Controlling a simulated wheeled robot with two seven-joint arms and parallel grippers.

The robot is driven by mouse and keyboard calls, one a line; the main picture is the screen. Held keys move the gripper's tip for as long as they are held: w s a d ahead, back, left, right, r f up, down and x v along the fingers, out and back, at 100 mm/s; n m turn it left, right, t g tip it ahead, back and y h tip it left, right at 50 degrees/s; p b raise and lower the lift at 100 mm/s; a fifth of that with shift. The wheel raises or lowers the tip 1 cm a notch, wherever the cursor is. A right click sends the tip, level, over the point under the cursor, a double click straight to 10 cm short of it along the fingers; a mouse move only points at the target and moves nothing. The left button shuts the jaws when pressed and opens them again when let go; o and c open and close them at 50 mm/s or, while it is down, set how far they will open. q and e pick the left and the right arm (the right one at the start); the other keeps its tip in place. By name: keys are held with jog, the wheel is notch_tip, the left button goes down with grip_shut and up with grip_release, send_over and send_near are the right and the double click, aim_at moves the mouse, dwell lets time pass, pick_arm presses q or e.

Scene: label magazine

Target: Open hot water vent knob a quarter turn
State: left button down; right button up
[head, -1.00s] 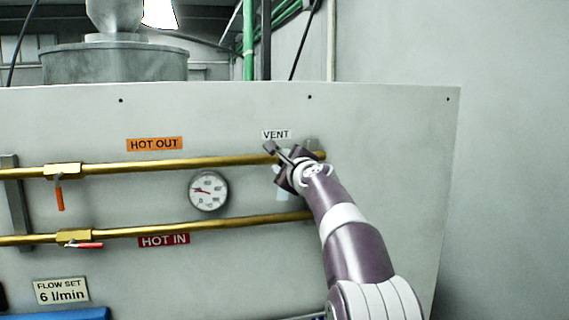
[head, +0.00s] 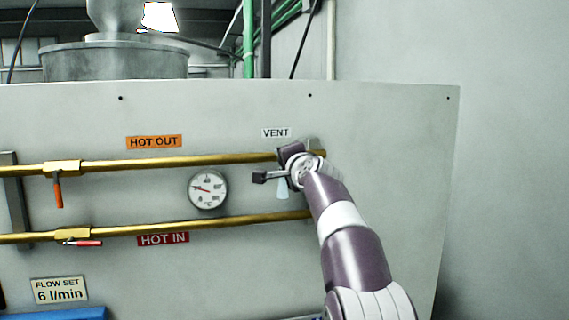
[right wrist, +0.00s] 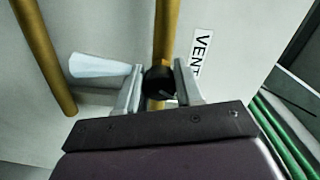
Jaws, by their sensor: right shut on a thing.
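The vent knob (right wrist: 158,80) is a small round black knob on the upper brass pipe, seen in the right wrist view. My right gripper (right wrist: 158,72) has one finger on each side of it and is shut on it. In the head view my right gripper (head: 284,172) is at the right end of the upper pipe, just below the VENT label (head: 276,132), and hides the knob. The VENT label also shows in the right wrist view (right wrist: 201,52). My left gripper is not in view.
The upper brass pipe (head: 190,161) and lower brass pipe (head: 200,226) run across the pale panel (head: 400,180). A round gauge (head: 208,189) sits between them. A pale tapered piece (right wrist: 100,67) is beside the knob. The panel right of my arm is clear.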

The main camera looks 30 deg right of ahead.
jog(key=shift+f+n, duration=0.1)
jog(key=shift+n, duration=0.9)
jog(key=o, duration=1)
jog(key=shift+o, duration=0.2)
jog(key=b+v, duration=0.8)
jog(key=v, duration=0.4)
jog(key=shift+s+b, duration=0.3)
